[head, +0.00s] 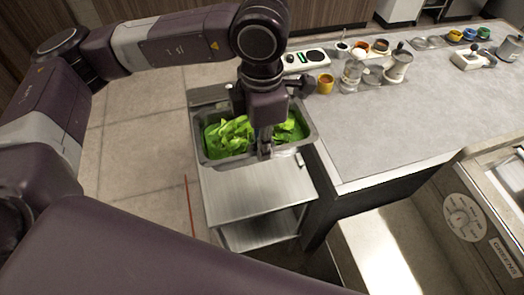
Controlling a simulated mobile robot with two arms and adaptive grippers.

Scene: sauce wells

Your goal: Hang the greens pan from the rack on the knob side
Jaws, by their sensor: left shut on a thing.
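The greens pan (203,152) is a grey metal pan with leafy greens (232,134) in it, at the middle of the head view. My left gripper (265,150) comes down over the pan and is shut on its near rim. The gripper hides part of the greens. The pan is over a steel cart (250,190); I cannot tell whether it touches it. A steel unit (478,178) at the right edge has a round perforated plate (464,218) and a label reading GREENS (503,255). I cannot make out the rack for sure. My right gripper is not in view.
A grey counter (390,130) stands right of the cart. The counter's front part is clear. Tiled floor (140,130) lies left.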

